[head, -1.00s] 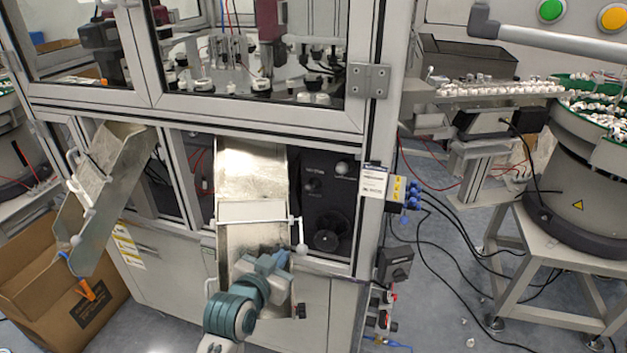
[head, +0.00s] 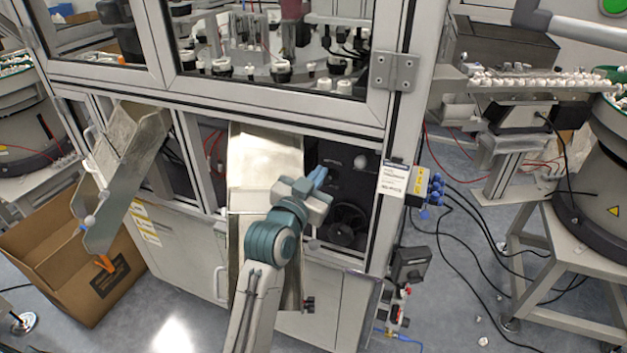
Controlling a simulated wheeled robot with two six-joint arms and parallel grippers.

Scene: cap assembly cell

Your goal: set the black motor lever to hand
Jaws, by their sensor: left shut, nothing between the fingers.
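The black control panel (head: 338,151) sits in the lower opening of the machine, right of the metal chute. The small black knob with white lettering above it, probably the motor lever, is hidden behind my left gripper in this view, so its setting cannot be read. My left gripper (head: 320,178) is shut and empty, its blue fingertips in front of the panel's left part. I cannot tell whether they touch the knob. My right gripper is not in view.
A black handwheel (head: 346,224) is low on the panel, and a pale round knob (head: 360,161) is at its upper right. The metal chute (head: 262,160) stands left of my gripper. The machine's frame post (head: 392,215) bounds the panel on the right.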

